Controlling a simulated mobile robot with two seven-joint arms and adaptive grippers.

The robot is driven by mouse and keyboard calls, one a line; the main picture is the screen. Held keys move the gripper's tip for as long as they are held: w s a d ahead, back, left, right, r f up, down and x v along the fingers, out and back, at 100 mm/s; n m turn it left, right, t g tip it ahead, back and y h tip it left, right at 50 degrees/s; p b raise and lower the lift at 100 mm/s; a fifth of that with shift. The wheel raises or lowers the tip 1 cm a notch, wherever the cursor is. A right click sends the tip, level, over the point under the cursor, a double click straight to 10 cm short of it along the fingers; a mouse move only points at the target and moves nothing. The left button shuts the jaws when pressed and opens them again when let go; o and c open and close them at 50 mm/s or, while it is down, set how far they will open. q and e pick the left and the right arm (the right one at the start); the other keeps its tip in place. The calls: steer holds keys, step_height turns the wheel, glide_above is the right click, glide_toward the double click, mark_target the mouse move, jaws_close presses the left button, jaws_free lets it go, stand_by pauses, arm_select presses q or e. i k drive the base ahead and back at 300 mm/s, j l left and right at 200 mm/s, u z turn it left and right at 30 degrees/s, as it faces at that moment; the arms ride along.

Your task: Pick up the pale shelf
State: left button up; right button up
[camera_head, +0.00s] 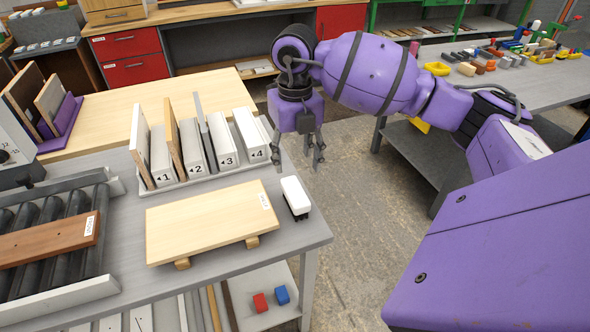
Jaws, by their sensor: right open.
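The pale shelf (200,224) is a light wooden board with a small white label near its right end. It lies flat on two short wooden blocks on the grey table. My right gripper (299,162) comes in from the right and points down, open and empty. In the picture it is above and to the right of the shelf, just past the right end of the numbered rack, and apart from the shelf. My left gripper is not in view.
A rack with slots numbered 1 to 4 (196,170) holds upright boards behind the shelf. A white-topped brush (296,197) stands close to the shelf's right end. A roller conveyor (50,218) at left bears a reddish-brown board (48,240). Floor is open right of the table.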

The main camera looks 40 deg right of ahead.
mark_target(192, 226)
steer(key=j+z, duration=0.1)
steer(key=z, duration=1.45)
steer(key=k+j, duration=0.3)
steer(key=k+j+z, duration=0.1)
steer(key=k+j, duration=0.2)
steer(key=j, duration=1.05)
